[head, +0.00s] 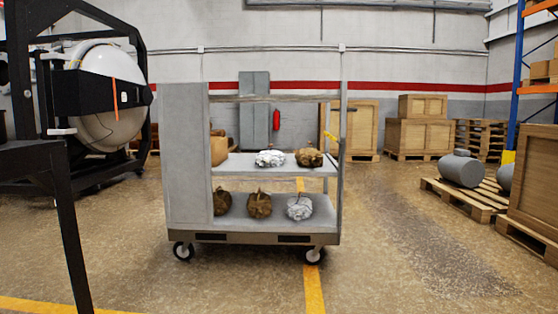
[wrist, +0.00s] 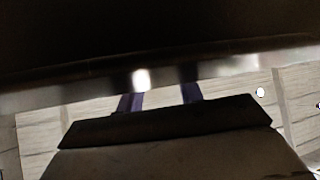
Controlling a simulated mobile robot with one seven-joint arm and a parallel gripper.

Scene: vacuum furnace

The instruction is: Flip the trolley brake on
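The grey trolley (head: 185,150) stands in the middle of the head view on dark caster wheels, side-on. My gripper is outside the head view. In the wrist view, my gripper (wrist: 161,99) shows as two purple fingers standing apart above a black bar, with nothing visible held between them. A dark, blurred surface fills the top and hides the fingertips.
The trolley's shelves hold several wrapped bundles (head: 259,204). A black frame with a round furnace door (head: 110,95) stands at the left. Wooden crates (head: 420,135) and a pallet with grey cylinders (head: 461,170) are at the right. Floor in front of the trolley is clear.

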